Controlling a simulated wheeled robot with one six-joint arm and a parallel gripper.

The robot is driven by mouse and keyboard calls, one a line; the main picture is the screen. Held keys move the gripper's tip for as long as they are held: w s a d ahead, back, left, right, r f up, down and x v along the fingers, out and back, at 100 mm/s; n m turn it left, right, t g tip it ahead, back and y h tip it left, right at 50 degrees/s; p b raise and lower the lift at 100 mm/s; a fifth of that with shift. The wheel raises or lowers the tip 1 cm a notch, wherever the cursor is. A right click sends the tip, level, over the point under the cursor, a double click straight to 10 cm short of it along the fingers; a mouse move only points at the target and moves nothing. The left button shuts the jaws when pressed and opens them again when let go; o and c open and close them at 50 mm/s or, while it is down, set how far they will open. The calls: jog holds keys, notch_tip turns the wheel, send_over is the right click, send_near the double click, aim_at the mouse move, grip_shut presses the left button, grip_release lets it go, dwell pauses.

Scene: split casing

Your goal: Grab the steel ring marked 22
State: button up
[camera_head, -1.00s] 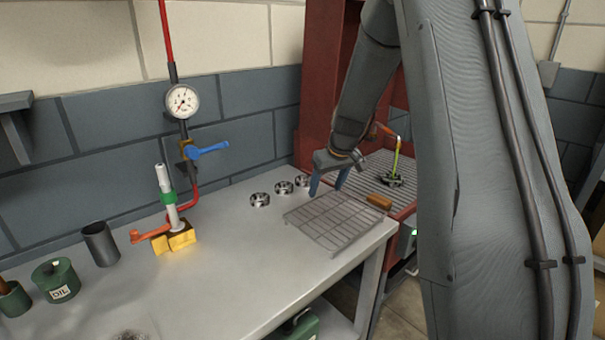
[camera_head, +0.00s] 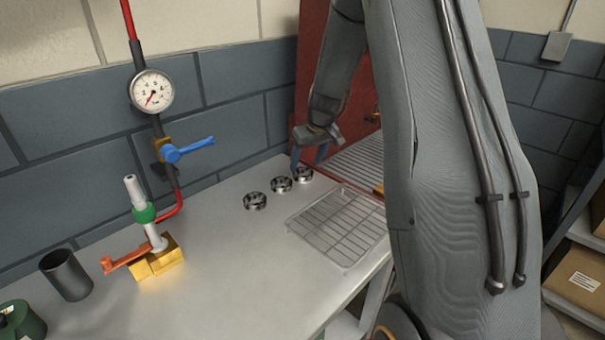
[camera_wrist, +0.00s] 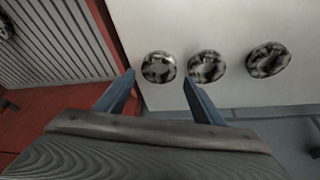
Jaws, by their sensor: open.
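Three steel rings lie in a row on the grey bench: the near ring (camera_head: 255,201), the middle ring (camera_head: 280,185) and the far ring (camera_head: 303,175) closest to the red cabinet. In the wrist view the far ring (camera_wrist: 158,68) is at left, the middle ring (camera_wrist: 206,67) is beside it and the near ring (camera_wrist: 267,59) is at right. No number is readable on any ring. My gripper (camera_wrist: 159,80) is open and empty, its blue fingers spread on either side of the far ring in the picture. In the head view my gripper (camera_head: 308,165) hangs at that ring; its exact height is unclear.
A wire rack (camera_head: 338,228) lies on the bench right of the rings. A pipe with a gauge (camera_head: 152,91), blue valve handle (camera_head: 188,149) and yellow-based fitting (camera_head: 155,258) stands left. The red cabinet (camera_head: 340,125) rises behind my gripper.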

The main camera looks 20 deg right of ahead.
aim_at(304, 169)
jog(key=shift+p+x, duration=1.15)
jog(key=shift+x, duration=1.3)
jog(key=shift+w+d, duration=0.1)
jog(key=c, duration=1.1)
